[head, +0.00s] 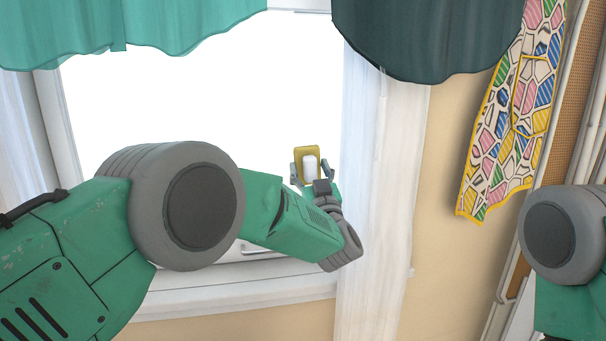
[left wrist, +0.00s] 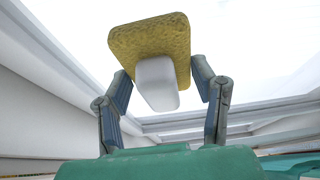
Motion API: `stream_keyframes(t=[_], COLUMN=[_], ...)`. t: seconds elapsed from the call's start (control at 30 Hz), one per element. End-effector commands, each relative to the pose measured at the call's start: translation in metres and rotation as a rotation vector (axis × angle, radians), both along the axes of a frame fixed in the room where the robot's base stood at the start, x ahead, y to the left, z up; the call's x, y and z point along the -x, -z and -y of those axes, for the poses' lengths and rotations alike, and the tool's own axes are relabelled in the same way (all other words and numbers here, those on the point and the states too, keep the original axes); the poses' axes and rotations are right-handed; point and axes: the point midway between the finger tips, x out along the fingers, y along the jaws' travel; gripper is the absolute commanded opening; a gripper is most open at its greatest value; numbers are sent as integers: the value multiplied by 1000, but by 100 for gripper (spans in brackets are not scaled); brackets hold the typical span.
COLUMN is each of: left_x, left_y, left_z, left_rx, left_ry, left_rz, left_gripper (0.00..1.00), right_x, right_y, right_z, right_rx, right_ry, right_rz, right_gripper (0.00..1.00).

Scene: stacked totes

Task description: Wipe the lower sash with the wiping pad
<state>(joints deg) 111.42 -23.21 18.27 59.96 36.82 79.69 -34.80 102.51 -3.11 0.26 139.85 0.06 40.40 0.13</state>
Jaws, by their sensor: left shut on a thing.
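The wiping pad (head: 312,150) has a yellow spongy face and a white handle. My left gripper (head: 312,171) is shut on the white handle, in front of the bright window pane. In the left wrist view the pad (left wrist: 150,42) stands beyond the fingers, its handle between the two fingers of the gripper (left wrist: 160,88). I cannot tell whether the yellow face touches the glass. The lower sash (head: 262,252) shows as a white rail low in the window, partly hidden behind my left arm. My right gripper is out of view; only part of my right arm shows at the right edge.
Teal curtains (head: 150,30) and a dark valance (head: 425,38) hang across the top. A sheer white curtain (head: 385,200) hangs just right of my left gripper. The white sill (head: 235,292) runs below. A patterned cloth (head: 510,120) hangs on the wall at the right.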

Motion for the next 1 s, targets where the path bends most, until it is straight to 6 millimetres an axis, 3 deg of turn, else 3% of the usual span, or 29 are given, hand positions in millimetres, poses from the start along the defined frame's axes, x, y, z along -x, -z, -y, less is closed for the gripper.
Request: stream_keyframes(t=[0.37, 1.0], left_x=[3, 63], left_y=[-4, -3], left_z=[12, 32], left_rx=[2, -4], left_ry=[14, 21], left_rz=[3, 1], left_gripper=[25, 25], right_x=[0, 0], right_y=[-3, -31], right_z=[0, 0], right_rx=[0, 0], right_ry=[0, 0], right_rz=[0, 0], right_gripper=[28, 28])
